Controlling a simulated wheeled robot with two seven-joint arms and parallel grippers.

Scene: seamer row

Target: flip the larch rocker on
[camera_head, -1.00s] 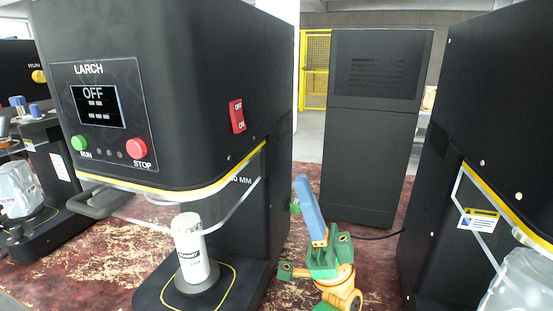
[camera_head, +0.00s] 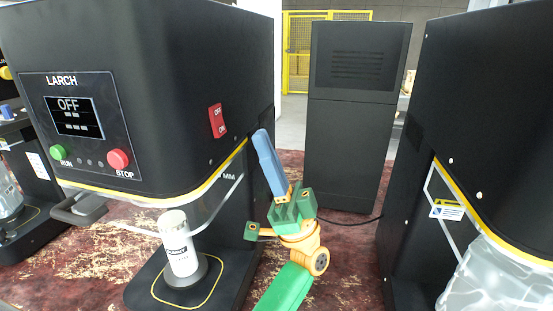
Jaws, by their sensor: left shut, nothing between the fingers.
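The black larch machine (camera_head: 150,60) stands at the left, with LARCH on its front panel and a display (camera_head: 75,117) reading OFF. Its red rocker (camera_head: 217,121) is on the right side face, marked OFF at the top and ON at the bottom. My left gripper (camera_head: 262,137), with blue fingers and a green and orange wrist, points up below and right of the rocker, apart from it in the picture. Its fingers are shut with nothing between them. My right gripper is not in view.
A green RUN button (camera_head: 57,152) and red STOP button (camera_head: 118,159) sit on the larch panel. A white can (camera_head: 178,245) stands on the machine's base. A dark cabinet (camera_head: 350,120) is behind, and another black machine (camera_head: 490,130) stands close on the right.

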